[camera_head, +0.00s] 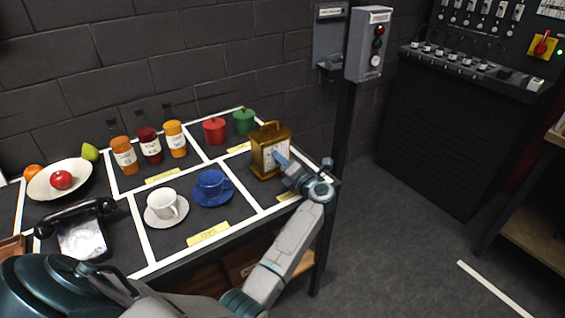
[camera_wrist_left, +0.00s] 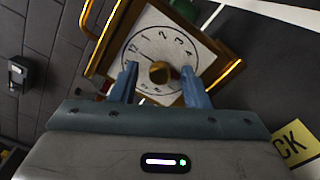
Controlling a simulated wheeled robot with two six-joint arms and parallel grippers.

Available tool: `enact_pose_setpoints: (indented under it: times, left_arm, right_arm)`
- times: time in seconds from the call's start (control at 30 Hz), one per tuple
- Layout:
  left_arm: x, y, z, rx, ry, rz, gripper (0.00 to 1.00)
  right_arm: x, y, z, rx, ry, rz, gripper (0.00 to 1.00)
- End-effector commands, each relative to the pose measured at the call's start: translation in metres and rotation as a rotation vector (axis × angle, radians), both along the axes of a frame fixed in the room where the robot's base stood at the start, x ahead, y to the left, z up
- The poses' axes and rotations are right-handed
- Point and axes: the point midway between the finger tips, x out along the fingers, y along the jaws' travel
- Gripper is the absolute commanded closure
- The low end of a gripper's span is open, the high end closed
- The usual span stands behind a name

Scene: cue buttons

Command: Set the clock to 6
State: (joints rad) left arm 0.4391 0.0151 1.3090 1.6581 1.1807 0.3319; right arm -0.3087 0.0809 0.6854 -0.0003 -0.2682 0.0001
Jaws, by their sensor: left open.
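The brass carriage clock (camera_head: 258,148) with a top handle stands upright at the right end of the table. In the left wrist view the clock's white face (camera_wrist_left: 165,45) is close and tilted, with a round brass knob (camera_wrist_left: 160,72) at its centre. My left gripper (camera_head: 281,160) is in front of the face. In the wrist view my left gripper (camera_wrist_left: 160,82) is open, with one blue finger on each side of the knob; I cannot tell whether they touch it. The fingers hide part of the dial, and I cannot read the time. My right gripper is not in view.
A blue cup on a saucer (camera_head: 212,186) and a white cup (camera_head: 163,204) stand left of the clock. Red (camera_head: 214,130) and green (camera_head: 244,121) pots stand behind. A post with a grey button box (camera_head: 369,45) rises behind the table's right end. Open floor lies right.

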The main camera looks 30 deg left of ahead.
Motion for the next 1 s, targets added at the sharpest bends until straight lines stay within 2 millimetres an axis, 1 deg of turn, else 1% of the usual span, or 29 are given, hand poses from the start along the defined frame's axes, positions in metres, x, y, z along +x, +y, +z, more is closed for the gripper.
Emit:
enact_pose_setpoints:
  times: [0.1,0.17,0.4,0.5,0.6,0.73,1.0]
  left_arm:
    - [-0.004,-0.012,-0.003,-0.003,0.0,-0.002,0.58]
    - [-0.008,-0.022,-0.003,-0.004,-0.001,-0.003,0.58]
    - [-0.027,-0.067,-0.004,-0.005,0.0,-0.002,0.58]
    - [-0.034,-0.082,-0.004,-0.004,0.002,-0.001,0.58]
    - [-0.038,-0.092,-0.002,-0.003,0.001,-0.001,0.58]
    - [-0.041,-0.098,-0.001,-0.001,0.001,0.0,0.58]
    - [-0.041,-0.099,-0.001,0.0,0.001,0.0,0.58]
  right_arm:
    - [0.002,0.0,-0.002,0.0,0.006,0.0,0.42]
    - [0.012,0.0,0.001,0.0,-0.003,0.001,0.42]
    - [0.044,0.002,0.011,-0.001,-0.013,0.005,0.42]
    - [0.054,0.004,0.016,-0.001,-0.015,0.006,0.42]
    - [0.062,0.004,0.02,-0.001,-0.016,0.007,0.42]
    - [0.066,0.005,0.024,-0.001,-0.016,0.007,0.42]
    - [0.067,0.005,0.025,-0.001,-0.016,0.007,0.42]
